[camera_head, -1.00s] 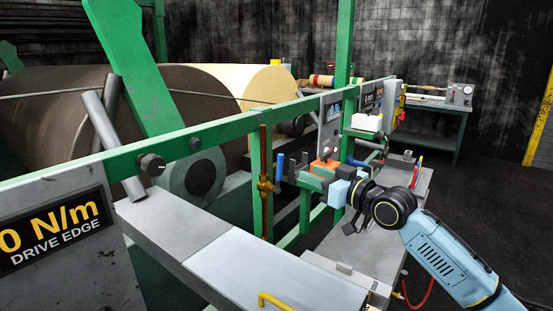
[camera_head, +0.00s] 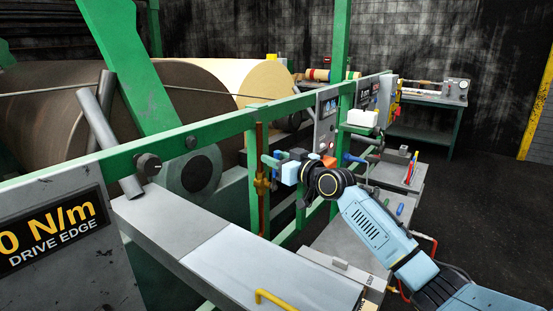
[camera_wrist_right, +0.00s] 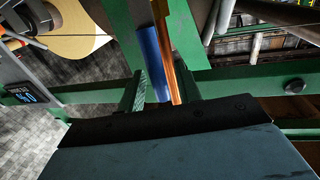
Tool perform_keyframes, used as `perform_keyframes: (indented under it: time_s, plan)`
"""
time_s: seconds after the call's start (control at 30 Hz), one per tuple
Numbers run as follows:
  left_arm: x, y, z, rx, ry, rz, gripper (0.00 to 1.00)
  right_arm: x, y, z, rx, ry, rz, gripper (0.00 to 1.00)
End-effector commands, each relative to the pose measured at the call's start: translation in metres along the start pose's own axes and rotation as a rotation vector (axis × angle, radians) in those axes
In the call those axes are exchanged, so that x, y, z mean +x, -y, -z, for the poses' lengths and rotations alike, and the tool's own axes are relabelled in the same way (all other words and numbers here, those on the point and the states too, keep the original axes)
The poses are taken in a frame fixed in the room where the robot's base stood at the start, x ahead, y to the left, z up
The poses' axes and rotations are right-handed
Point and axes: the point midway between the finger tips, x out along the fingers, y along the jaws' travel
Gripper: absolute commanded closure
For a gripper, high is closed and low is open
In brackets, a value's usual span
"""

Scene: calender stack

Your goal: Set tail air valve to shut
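The tail air valve appears to be the brass fitting (camera_head: 262,183) on a copper-coloured vertical pipe beside the green rail. Its blue lever (camera_head: 269,160) is partly hidden by my right gripper (camera_head: 281,169), which is at the valve. In the right wrist view, the blue lever (camera_wrist_right: 152,55) runs nearly alongside the copper pipe (camera_wrist_right: 170,65). The dark fingers of my right gripper (camera_wrist_right: 160,90) stand apart with the lever between them. I cannot tell whether either finger touches it. My left gripper is out of view.
A grey bench top (camera_head: 235,265) lies in front. A control panel (camera_head: 327,120) and another blue lever (camera_head: 354,158) are to the right. Dark floor at the right is clear.

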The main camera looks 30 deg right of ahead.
Motion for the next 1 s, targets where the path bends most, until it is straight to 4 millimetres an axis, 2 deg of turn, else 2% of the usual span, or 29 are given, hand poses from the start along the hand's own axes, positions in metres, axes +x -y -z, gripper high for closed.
perform_keyframes:
  time_s: [0.2,0.47,1.0]
  plan:
    - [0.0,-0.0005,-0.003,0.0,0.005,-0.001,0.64,0.0001,0.0001,-0.0001,0.0,0.0,0.0,0.66]
    - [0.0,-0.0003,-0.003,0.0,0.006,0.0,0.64,-0.0001,-0.0001,-0.0001,0.0,0.0,0.0,1.0]
    - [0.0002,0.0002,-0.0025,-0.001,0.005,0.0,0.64,0.0008,-0.0057,-0.0001,0.053,0.011,-0.002,1.0]
